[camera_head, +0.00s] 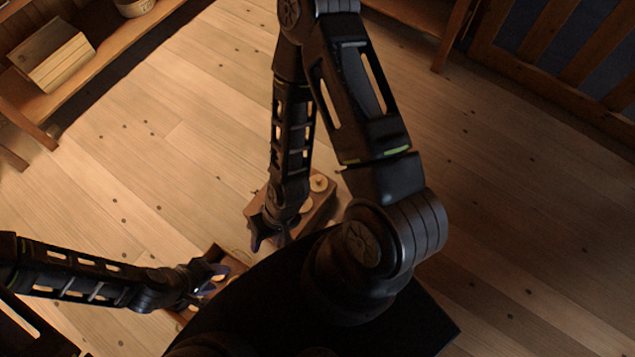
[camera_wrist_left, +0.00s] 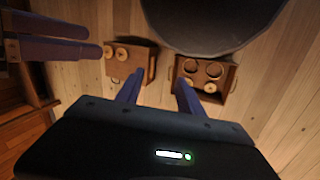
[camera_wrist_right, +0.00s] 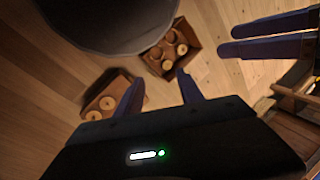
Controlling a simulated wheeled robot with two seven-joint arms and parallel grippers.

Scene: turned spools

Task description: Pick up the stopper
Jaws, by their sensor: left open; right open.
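Several pale round wooden pieces show, but I cannot tell which is the stopper. In the head view, some sit on a brown wooden block (camera_head: 325,204), partly hidden by my right arm. A small wooden tray (camera_head: 232,261) is partly hidden behind my left gripper (camera_head: 220,274). The left wrist view shows the block (camera_wrist_left: 133,70) with round pieces and the tray (camera_wrist_left: 232,80) with pale pieces and dark-centred rings. My left gripper is open and empty. My right gripper (camera_head: 268,243) is open and empty beside the block. The right wrist view shows the tray (camera_wrist_right: 190,36) and block (camera_wrist_right: 90,114).
The plank floor (camera_head: 150,150) is broadly clear. A low wooden bench (camera_head: 95,65) with a slatted box (camera_head: 50,65) stands at the upper left. Wooden furniture (camera_head: 560,75) lines the upper right. My two grippers are near each other.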

